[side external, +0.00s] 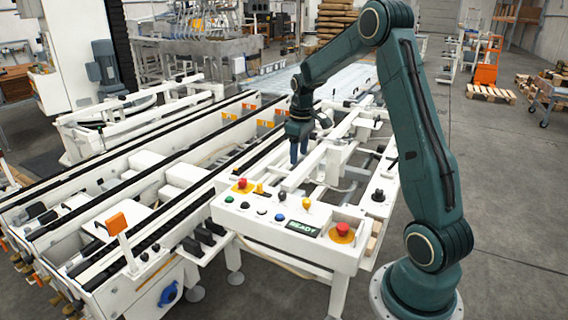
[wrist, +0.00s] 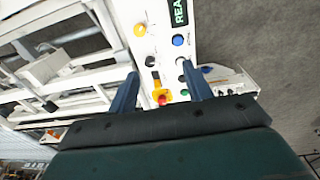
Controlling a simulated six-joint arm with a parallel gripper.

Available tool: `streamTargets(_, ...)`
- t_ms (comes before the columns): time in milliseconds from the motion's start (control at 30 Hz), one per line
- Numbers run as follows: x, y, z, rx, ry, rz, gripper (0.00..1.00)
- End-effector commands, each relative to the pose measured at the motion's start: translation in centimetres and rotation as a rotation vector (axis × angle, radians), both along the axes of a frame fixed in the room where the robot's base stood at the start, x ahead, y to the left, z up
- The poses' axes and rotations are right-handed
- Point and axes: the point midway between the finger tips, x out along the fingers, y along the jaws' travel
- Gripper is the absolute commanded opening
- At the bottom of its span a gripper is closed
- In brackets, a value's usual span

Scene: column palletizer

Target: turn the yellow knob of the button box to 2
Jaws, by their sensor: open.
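The white button box (side external: 262,218) stands in the middle of the side view. Two yellow controls rise from its top: a round yellow one (side external: 306,203) near the middle, also in the wrist view (wrist: 140,30), and a smaller yellow one (side external: 259,188) toward the left, which also shows in the wrist view (wrist: 156,78). I cannot tell which is the knob of the task or read any dial marks. My gripper (side external: 298,152) points down above and behind the box, open and empty. In the wrist view its blue fingers (wrist: 159,74) are spread, with the smaller yellow control between them in the picture.
A red button (side external: 242,184), a black knob (side external: 282,195), a red mushroom button (side external: 342,229) and a lit READY display (side external: 303,228) share the box. A separate black knob (side external: 378,195) sits to the right. White conveyor rails (side external: 150,175) run to the left.

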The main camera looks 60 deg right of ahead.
Motion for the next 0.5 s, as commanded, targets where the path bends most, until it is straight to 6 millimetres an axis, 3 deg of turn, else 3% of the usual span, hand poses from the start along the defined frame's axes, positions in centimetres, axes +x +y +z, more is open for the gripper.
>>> streamTargets(200, -0.4, -4.2, -4.5, 0.028, 0.041, -0.003, 0.5)
streamTargets(500, -0.7, -5.9, -6.5, 0.04, 0.055, 0.0, 0.5)
